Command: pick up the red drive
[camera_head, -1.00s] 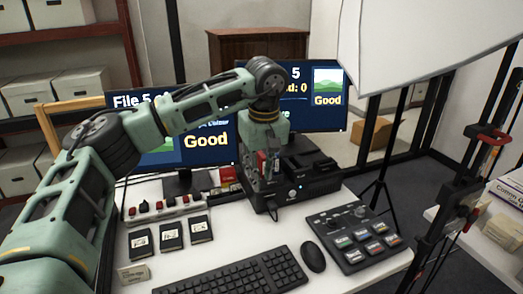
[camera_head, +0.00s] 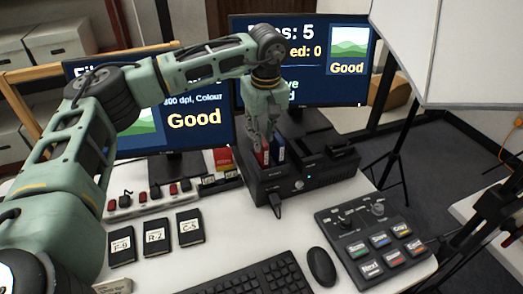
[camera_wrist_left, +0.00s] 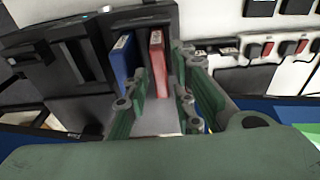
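The red drive (camera_head: 265,153) stands upright in a slot at the left end of the black dock (camera_head: 325,172). It also shows in the left wrist view (camera_wrist_left: 159,64). A blue drive (camera_head: 279,150) stands in the slot beside it, and shows to its left in the wrist view (camera_wrist_left: 123,66). My left gripper (camera_head: 262,138) is over these drives, pointing down. In the wrist view its fingers (camera_wrist_left: 160,82) are apart, with the red drive between their lines. I cannot tell whether a finger touches either drive. My right gripper is not in view.
Two monitors (camera_head: 300,60) stand behind the dock. A red box (camera_head: 222,160) and a switched power strip (camera_head: 150,198) lie left of it. Several labelled black drives (camera_head: 156,237), a keyboard (camera_head: 250,280), a mouse (camera_head: 321,266) and a button panel (camera_head: 375,240) lie in front.

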